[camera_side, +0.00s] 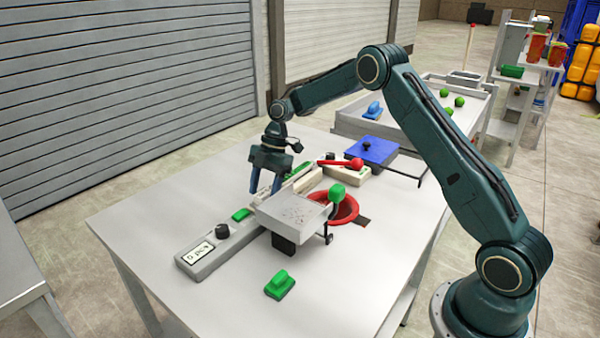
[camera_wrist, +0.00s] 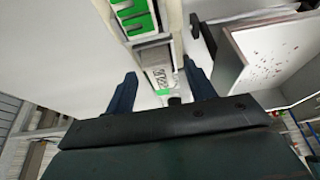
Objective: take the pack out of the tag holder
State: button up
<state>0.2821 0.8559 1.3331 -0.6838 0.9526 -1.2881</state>
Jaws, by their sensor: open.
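My gripper (camera_side: 265,188) points down over the left side of the long white device on the table, its two blue fingers apart. In the wrist view the fingers of my gripper (camera_wrist: 160,70) stand on either side of a small white pack (camera_wrist: 157,73) with dark print and a green end. The pack seems to sit in the near end of a narrow pale holder (camera_wrist: 173,35), which I take for the tag holder; green pieces lie in its far part. In the side view my gripper and the device parts hide the pack. I cannot tell whether the fingers touch it.
A grey tray (camera_side: 290,213) on a stand with a green knob (camera_side: 337,193) is right of my gripper, above a red ring (camera_side: 345,209). A red-knobbed lever (camera_side: 355,164) and blue-lidded box (camera_side: 372,150) stand behind. A green block (camera_side: 280,285) lies in front. The table's left is clear.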

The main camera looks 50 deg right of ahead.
aim_at(264, 191)
dwell(0.4)
jog(key=c, duration=1.1)
jog(key=shift+o, duration=0.2)
jog(key=shift+r, duration=0.1)
notch_tip(264, 191, up, 10)
dwell(0.4)
